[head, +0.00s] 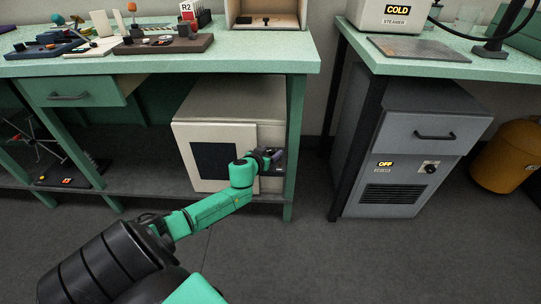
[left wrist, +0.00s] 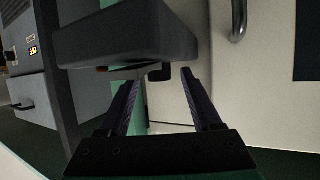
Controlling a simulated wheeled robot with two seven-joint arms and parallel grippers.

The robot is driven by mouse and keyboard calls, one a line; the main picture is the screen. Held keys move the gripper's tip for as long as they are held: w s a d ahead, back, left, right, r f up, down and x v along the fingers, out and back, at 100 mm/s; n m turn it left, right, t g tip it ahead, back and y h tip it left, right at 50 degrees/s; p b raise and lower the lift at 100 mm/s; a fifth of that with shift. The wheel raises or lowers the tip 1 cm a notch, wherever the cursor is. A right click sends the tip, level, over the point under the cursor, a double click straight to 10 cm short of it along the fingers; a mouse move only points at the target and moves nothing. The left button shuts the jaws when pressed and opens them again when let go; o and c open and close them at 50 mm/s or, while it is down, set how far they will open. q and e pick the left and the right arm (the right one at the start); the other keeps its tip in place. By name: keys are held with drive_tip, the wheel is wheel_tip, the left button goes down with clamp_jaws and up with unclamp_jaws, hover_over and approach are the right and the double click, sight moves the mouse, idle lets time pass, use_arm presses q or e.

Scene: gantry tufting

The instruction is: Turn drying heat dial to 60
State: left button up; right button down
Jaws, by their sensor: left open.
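A white cabinet (head: 222,109) with a dark window stands on the lower shelf under the left bench; its door and bar handle (left wrist: 239,20) also show in the left wrist view. My left gripper (head: 277,158) is at the cabinet's front right side, in front of its right-hand strip. It is open, and I see nothing held between its fingers (left wrist: 162,82). A dark grey block (left wrist: 128,36) with a small dark stub below it is close beyond the fingertips. I cannot tell whether it is the drying heat dial. No readable heat scale shows. My right gripper is not in view.
The bench leg (head: 296,150) is close to the right of my gripper. A grey cabinet (head: 395,150) with an OFF display and a black knob (head: 430,168) stands further right. Open floor lies between the benches.

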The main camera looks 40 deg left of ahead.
use_arm(q)
drive_tip(key=shift+w, duration=0.1)
clamp_jaws()
